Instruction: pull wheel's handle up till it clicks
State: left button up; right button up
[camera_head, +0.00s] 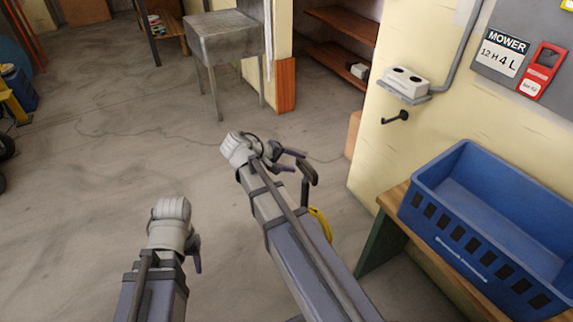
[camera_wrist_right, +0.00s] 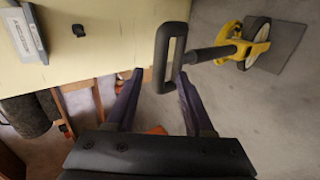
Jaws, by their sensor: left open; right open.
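The wheel (camera_wrist_right: 258,28) has a yellow body and a black handle (camera_wrist_right: 163,60), a loop on a dark shaft. In the head view the handle (camera_head: 309,170) stands up beside my right forearm, which hides most of the wheel; a yellow part (camera_head: 321,224) shows. My right gripper (camera_head: 290,161) is open. In the right wrist view its fingertips (camera_wrist_right: 160,74) lie either side of the loop's near end; I cannot tell whether they touch it. My left gripper (camera_head: 196,254) is low in the head view, apart from the wheel, with its fingers mostly hidden.
A blue crate (camera_head: 447,222) sits on a wooden bench (camera_head: 394,200) at the right. A cream wall with a black hook (camera_head: 395,117) stands behind it. A metal sink table (camera_head: 222,38) is at the back. The floor at the left is mostly clear.

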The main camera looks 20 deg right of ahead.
aim_at(305, 165)
jog(key=shift+b+x, duration=1.6)
jog(key=shift+x, duration=1.45)
jog(key=shift+c, duration=0.4)
grip_shut()
